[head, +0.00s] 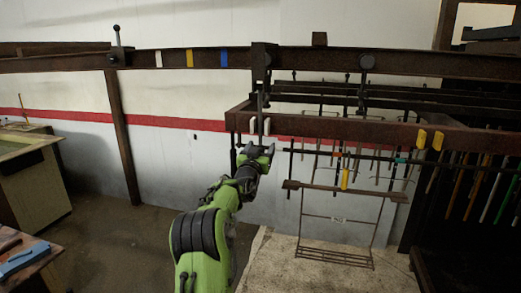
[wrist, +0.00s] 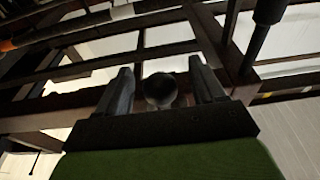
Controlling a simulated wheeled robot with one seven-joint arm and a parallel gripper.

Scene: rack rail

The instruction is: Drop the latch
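My gripper (head: 257,149) is at the end of my green arm, below the overhead rail and close to the near end of the lower brown beam (head: 330,128). In the wrist view my gripper (wrist: 160,68) has its two dark fingers apart. A dark round knob (wrist: 161,90) shows between them, with a visible gap on each side. I cannot tell its depth or whether it is the latch. An upright ball-topped lever (head: 118,45) stands on the left of the rail, well away from my gripper. No part is clearly identifiable as the latch.
The overhead rail (head: 205,58) carries white, yellow and blue marks. A brown post (head: 123,135) supports it at left. Workbenches stand at left; floor between is clear.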

